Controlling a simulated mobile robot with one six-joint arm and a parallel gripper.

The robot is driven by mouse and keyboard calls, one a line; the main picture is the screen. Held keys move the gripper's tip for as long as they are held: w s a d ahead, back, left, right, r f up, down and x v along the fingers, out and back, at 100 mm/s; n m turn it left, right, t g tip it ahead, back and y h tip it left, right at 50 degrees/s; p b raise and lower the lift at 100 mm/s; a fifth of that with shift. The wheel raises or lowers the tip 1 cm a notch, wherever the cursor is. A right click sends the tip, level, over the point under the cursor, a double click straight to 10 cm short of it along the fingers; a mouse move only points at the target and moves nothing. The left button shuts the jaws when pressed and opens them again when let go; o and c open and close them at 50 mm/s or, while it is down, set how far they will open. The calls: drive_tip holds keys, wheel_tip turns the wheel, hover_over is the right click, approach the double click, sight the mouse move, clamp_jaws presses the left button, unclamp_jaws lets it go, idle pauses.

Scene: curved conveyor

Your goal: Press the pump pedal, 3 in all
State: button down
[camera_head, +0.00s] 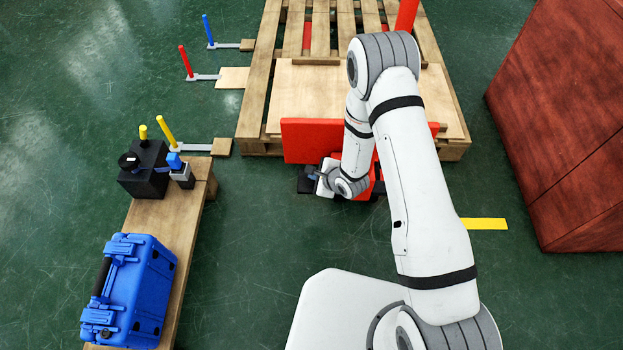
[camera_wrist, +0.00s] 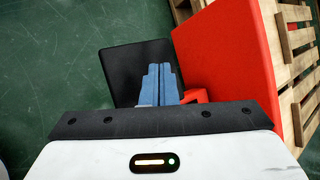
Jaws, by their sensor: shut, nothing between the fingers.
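A flat black plate (camera_head: 305,184), which looks like the pump pedal, sits low beside the red body at the front of the pallet. It also shows in the wrist view as a dark panel (camera_wrist: 122,64) just beyond my fingertips. My gripper (camera_wrist: 160,68) is shut, with its blue-grey fingers together and nothing between them. In the head view my gripper (camera_head: 313,176) is down at the plate, partly hiding it. I cannot tell whether the fingertips touch the plate or whether it is pressed down. A red upright panel (camera_head: 301,140) stands right behind it.
A wooden pallet (camera_head: 247,122) lies behind the red panel. A bench (camera_head: 196,215) at left carries a blue case (camera_head: 150,285) and a black device (camera_head: 145,182). Several coloured rods stand at upper left. A large dark-red box (camera_head: 570,120) stands at right. Green floor is clear between bench and arm.

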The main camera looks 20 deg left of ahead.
drive_tip(key=shift+r, duration=0.1)
wheel_tip(320, 180, up, 5)
drive_tip(key=p, duration=0.4)
idle(2.4)
